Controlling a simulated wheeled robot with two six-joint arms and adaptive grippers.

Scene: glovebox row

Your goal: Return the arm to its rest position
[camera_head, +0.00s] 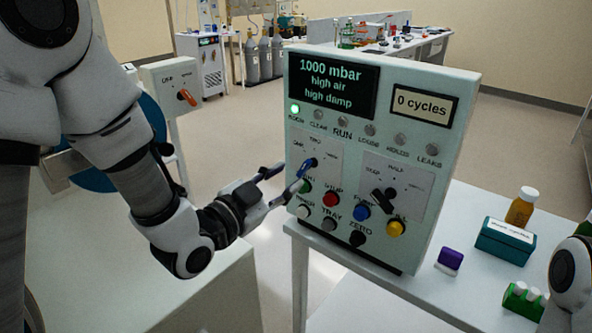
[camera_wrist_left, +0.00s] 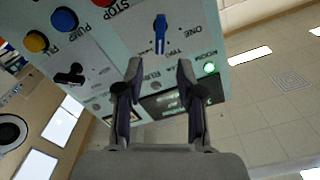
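My left gripper (camera_head: 283,181) is in front of the control panel (camera_head: 436,160), at its lower left part. In the left wrist view the gripper (camera_wrist_left: 160,68) is open, with nothing between its two fingers. The blue knob (camera_wrist_left: 160,36) is just beyond the fingertips there, and I see a gap between them.
The panel has a black knob (camera_head: 384,200), coloured buttons such as the red button (camera_head: 331,199), and a lit green lamp (camera_head: 295,109). It stands on a white table (camera_head: 470,215) with a teal box (camera_head: 505,242), an amber bottle (camera_head: 522,207) and a purple block (camera_head: 450,260). An orange-handled box (camera_head: 172,80) is behind my left arm.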

